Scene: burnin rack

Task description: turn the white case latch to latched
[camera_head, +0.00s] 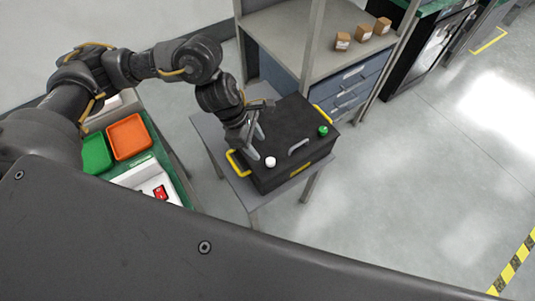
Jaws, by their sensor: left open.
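The black case (285,117) sits on a small grey table, with yellow handles at its left and right ends. The white case latch (270,162) is a small round knob near the front left of the lid. A green knob (323,131) is at the lid's right, and a grey handle (299,146) lies between the two. My left gripper (255,150) is open, pointing down at the lid just behind and left of the white latch. I cannot tell whether its fingers touch anything. The latch's turn position is too small to read. My right gripper is not in view.
A green-topped bench at left holds an orange tray (129,137), a green tray (95,154) and a white box (140,180) with red items. Behind the case stands a shelf unit (290,40) with several cardboard boxes (363,32). The floor at right is clear.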

